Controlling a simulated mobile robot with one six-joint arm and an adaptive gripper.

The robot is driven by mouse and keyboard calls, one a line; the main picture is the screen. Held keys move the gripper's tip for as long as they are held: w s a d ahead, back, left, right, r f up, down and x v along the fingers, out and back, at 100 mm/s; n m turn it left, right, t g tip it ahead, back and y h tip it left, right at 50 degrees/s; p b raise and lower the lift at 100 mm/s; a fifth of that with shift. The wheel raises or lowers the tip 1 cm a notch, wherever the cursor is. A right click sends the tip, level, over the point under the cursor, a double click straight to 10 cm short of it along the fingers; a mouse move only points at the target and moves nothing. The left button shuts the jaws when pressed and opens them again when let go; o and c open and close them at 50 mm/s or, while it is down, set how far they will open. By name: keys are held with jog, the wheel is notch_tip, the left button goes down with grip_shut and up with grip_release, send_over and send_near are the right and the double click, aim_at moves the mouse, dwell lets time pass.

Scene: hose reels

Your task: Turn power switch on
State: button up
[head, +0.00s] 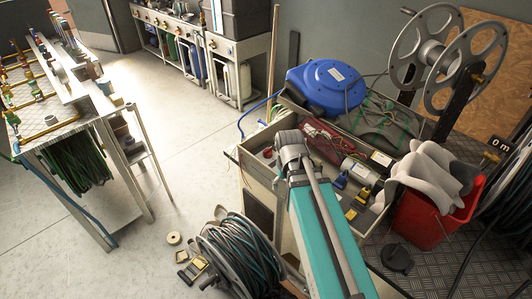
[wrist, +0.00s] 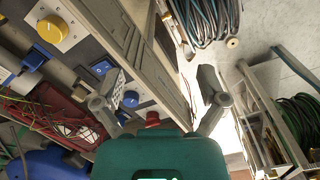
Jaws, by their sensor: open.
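My gripper (wrist: 160,92) is open and empty in the wrist view, its two grey fingers spread wide. No gripper fingers show in the head view. In the wrist view, several controls lie at the left: a blue switch (wrist: 103,67), a blue knob (wrist: 131,98) close to the left finger, and a yellow knob (wrist: 52,29) on a white plate. A red knob (wrist: 152,119) shows between the fingers, near my teal wrist body. No label is readable, so I cannot tell which is the power switch or whether it is on.
The workbench (head: 244,165) holds a red device (head: 325,135) and a blue hose reel (head: 326,84). A red bucket (head: 425,222) stands at the right. A hose coil (head: 235,252) is on the floor. A table (head: 55,127) stands left, with open floor between.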

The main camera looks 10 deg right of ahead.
aim_at(268, 149)
jog(key=w+n, duration=1.4)
jog(key=w, duration=1.6)
jog(key=shift+r+p, duration=0.4)
jog(key=shift+r, duration=0.05)
jog(key=shift+a+f, duration=0.1)
jog(key=shift+f, duration=0.1)
notch_tip(268, 149, down, 13)
jog(key=b, duration=1.3)
jog(key=shift+f+b, duration=0.2)
jog(key=shift+b, duration=0.15)
